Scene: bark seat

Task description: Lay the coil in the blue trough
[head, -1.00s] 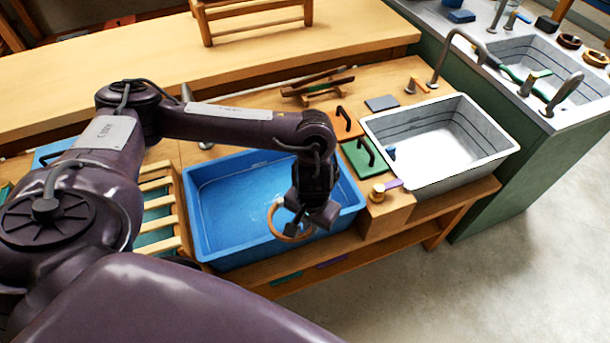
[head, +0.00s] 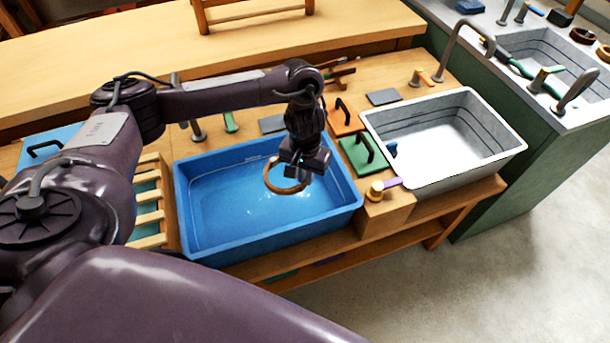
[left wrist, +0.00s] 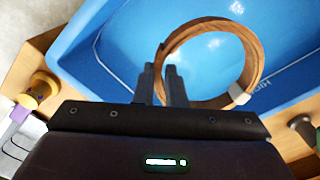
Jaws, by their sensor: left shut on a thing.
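The brown coil (head: 272,184) is a ring with a pale clip on it, seen in the left wrist view (left wrist: 250,55). My left gripper (head: 300,172) is shut on the coil's near edge, and its fingers (left wrist: 165,78) show at the ring's side. The gripper and coil are over the right part of the blue trough (head: 225,245). The trough's blue floor shows through and around the ring in the left wrist view (left wrist: 110,35). I cannot tell whether the coil touches the floor. My right gripper is not in view.
A white-grey basin (head: 470,170) stands to the right of the trough. Between them are a green board (head: 360,155) with a dark handle and a brass knob (head: 376,190). A slatted wooden rack (head: 150,212) borders the trough's left side.

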